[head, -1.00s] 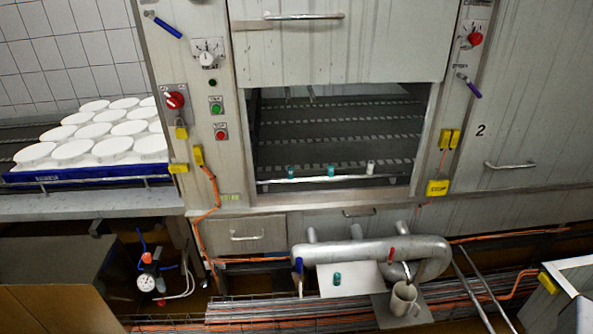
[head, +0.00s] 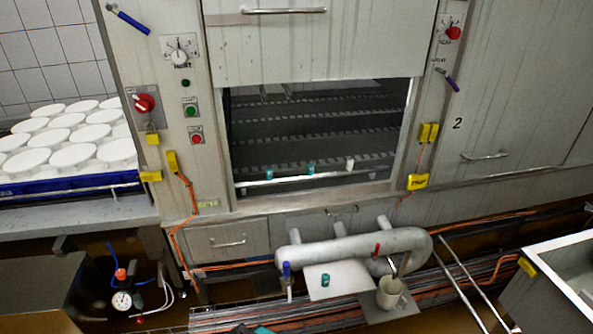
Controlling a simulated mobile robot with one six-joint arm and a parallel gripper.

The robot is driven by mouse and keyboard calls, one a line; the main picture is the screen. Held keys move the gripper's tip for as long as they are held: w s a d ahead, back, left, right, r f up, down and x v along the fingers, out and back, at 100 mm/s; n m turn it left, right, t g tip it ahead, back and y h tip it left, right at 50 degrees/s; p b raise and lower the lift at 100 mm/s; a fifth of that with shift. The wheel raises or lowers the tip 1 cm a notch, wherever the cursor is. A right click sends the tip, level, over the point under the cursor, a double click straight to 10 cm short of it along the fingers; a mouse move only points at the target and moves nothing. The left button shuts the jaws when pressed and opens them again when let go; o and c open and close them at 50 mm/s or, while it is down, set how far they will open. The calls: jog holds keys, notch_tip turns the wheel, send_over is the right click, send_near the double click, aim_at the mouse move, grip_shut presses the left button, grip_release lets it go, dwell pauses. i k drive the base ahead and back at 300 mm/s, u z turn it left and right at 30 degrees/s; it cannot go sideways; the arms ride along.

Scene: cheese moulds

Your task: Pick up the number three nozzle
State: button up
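Small nozzle-like pieces stand in a row on the front ledge of the machine opening in the head view: a teal piece (head: 269,173) at left, a second teal piece (head: 311,167) in the middle and a white piece (head: 350,163) at right. Another teal piece (head: 325,280) stands on a white plate (head: 340,290) by the grey pipe. No number is readable on any of them, so I cannot tell which is number three. My gripper cannot be made out. A small teal and dark shape (head: 263,330) is cut off by the bottom edge; I cannot tell what it is.
A thick grey pipe (head: 352,248) with blue and red handles runs below the opening. A cup (head: 389,292) stands under its outlet. White round moulds (head: 74,156) fill a blue-edged tray at left. A pale basin (head: 560,270) is at lower right.

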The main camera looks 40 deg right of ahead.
aim_at(350, 166)
jog(key=z, duration=4.7)
jog(key=i, duration=0.15)
jog(key=u, duration=3.7)
jog(key=k, duration=0.9)
jog(key=u, duration=0.15)
jog(key=i, duration=0.75)
